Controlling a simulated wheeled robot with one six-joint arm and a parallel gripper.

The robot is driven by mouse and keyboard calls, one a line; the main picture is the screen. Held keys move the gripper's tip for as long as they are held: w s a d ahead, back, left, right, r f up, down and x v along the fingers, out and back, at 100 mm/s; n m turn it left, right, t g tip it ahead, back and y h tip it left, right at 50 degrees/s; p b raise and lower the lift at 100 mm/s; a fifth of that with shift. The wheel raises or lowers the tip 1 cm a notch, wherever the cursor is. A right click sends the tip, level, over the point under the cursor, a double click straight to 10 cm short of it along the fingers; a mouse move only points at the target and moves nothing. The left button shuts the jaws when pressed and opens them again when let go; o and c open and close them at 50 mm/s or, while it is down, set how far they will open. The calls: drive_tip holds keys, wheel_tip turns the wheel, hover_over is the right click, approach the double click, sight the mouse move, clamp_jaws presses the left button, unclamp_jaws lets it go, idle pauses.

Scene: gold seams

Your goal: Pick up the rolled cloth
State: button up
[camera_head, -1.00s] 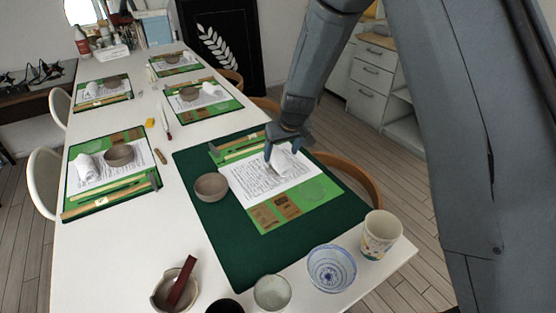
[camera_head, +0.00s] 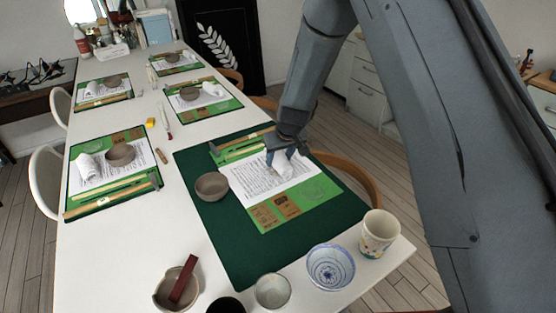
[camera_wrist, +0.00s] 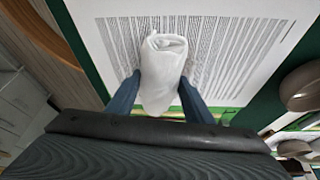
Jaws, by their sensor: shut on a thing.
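The rolled cloth (camera_wrist: 163,70) is white and lies between the two blue fingers of my gripper (camera_wrist: 160,92) in the wrist view. My gripper is shut on it. In the head view, my gripper (camera_head: 279,156) is over the printed sheet on the near green mat, and the cloth (camera_head: 284,166) shows just below the fingers. The cloth is partly hidden by my gripper there. I cannot tell whether it is clear of the sheet.
A brown bowl (camera_head: 212,187) sits left of the printed sheet (camera_head: 254,183). A patterned cup (camera_head: 379,234), a blue-and-white bowl (camera_head: 331,267) and other bowls stand along the near edge. A wooden chair (camera_head: 350,176) is close on the right.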

sight(278, 156)
drive_tip(key=shift+r, duration=0.1)
wheel_tip(278, 156, up, 10)
drive_tip(key=shift+f+b, duration=0.1)
drive_tip(key=shift+b, duration=0.45)
drive_tip(key=o, duration=0.5)
drive_tip(key=c, duration=0.4)
drive_tip(key=shift+s+a+p, duration=0.1)
drive_tip(key=shift+p, duration=0.5)
